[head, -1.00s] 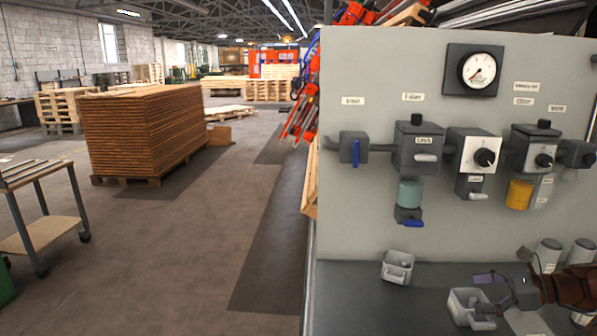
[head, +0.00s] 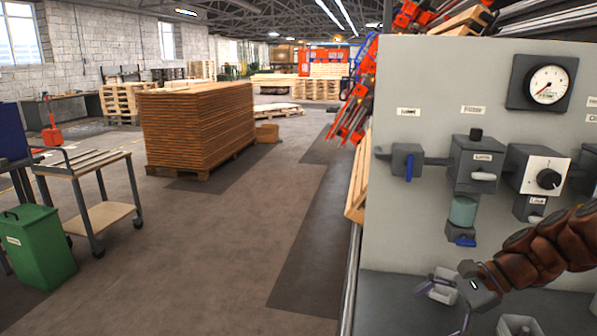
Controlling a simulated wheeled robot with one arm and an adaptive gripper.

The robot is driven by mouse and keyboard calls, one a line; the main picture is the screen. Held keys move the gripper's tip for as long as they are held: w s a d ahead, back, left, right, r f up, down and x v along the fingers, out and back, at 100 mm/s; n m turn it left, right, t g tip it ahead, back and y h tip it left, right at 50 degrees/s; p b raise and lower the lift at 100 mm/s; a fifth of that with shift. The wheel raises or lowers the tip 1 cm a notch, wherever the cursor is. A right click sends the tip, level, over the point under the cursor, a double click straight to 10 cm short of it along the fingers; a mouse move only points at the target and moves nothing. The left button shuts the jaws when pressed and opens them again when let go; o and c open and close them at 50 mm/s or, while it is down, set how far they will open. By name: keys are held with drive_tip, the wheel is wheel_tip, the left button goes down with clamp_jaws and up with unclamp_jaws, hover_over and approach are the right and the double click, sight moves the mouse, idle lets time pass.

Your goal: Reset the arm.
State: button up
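My arm reaches in from the right edge in the head view, its brown ribbed sleeve crossing low in front of the grey panel. My gripper (head: 441,309) is at the left end of the arm, above the dark bench top (head: 390,312). Its two fingers are spread apart, and I see nothing between them. A small light grey bin (head: 446,272) is behind the gripper and partly hidden by it. A second bin (head: 517,326) is cut off by the bottom edge.
The grey panel (head: 418,75) carries a gauge (head: 548,85), a blue-handled valve (head: 408,165) and a knob unit (head: 545,178). A stack of boards (head: 197,125), a cart (head: 105,213) and a green bin (head: 38,248) stand left. The floor between is clear.

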drive_tip(key=s+a+r+n+g+h+p, duration=0.1)
drive_tip(key=s+a+n+g+h+p, duration=0.2)
drive_tip(key=s+a+n, duration=0.6)
drive_tip(key=s+f+n+h+p, duration=0.1)
drive_tip(key=s+n+h, duration=0.4)
drive_tip(key=s, duration=1.1)
drive_tip(key=shift+s+d+f+n+h, duration=0.15)
drive_tip(key=shift+d+f+n+h, duration=0.2)
drive_tip(key=shift+h, duration=0.55)
